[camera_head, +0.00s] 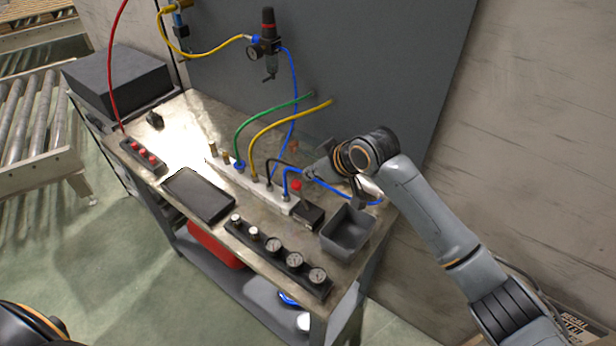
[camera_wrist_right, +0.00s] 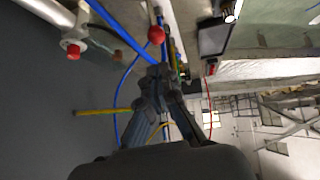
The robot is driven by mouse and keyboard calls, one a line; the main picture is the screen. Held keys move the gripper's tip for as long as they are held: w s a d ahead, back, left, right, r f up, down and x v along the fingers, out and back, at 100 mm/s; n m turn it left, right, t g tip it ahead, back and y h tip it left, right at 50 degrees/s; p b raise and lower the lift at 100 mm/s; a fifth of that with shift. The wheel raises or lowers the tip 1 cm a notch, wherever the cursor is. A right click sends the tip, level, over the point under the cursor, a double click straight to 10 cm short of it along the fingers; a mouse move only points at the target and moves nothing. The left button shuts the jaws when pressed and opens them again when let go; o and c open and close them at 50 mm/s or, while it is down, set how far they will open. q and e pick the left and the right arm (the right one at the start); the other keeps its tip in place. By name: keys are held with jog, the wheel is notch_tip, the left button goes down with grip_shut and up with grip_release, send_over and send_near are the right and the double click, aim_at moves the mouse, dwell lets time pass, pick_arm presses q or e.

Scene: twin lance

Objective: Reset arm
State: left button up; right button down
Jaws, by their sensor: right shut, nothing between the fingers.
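My right arm comes in from the right over the workbench. Its gripper (camera_head: 313,172) is above the back right of the bench, close to the blue and black hoses at the white manifold (camera_head: 242,183). In the right wrist view the fingers (camera_wrist_right: 158,76) are together with nothing held, and a red ball knob (camera_wrist_right: 156,34) shows just beyond them. I cannot tell whether the fingers touch a hose. My left gripper is not in view; only a dark arm part with an orange ring shows at the bottom left of the head view.
On the bench (camera_head: 180,132) are a grey open bin (camera_head: 347,232), a gauge strip (camera_head: 278,252), a black tablet-like panel (camera_head: 198,195) and a red-button strip (camera_head: 143,155). A grey panel (camera_head: 380,70) stands behind, with a regulator (camera_head: 268,45). A roller conveyor (camera_head: 35,115) is at left.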

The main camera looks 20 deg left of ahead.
notch_tip(320, 180, up, 6)
jog(key=s+d+b, duration=0.2)
jog(key=s+d+f+m+h, duration=0.1)
jog(key=s+d+f+m, duration=0.5)
jog(key=s+d+f, duration=0.7)
jog(key=s+d+f+m+g+h, duration=0.1)
jog(key=s+d+f+m+h, duration=0.3)
jog(key=s+d, duration=0.5)
jog(key=s+d+f+m+h, duration=0.1)
jog(key=s+d+f+h, duration=0.1)
jog(key=s+d+f, duration=0.75)
notch_tip(320, 180, down, 25)
jog(key=d+g+b, duration=0.1)
jog(key=d+b, duration=0.1)
jog(key=s+d+f+g+b, duration=0.1)
jog(key=s+d+f+b, duration=0.1)
jog(key=s+f, duration=1.4)
jog(key=shift+d+f+b, duration=0.3)
jog(key=shift+d+f, duration=0.05)
jog(key=shift+f, duration=0.6)
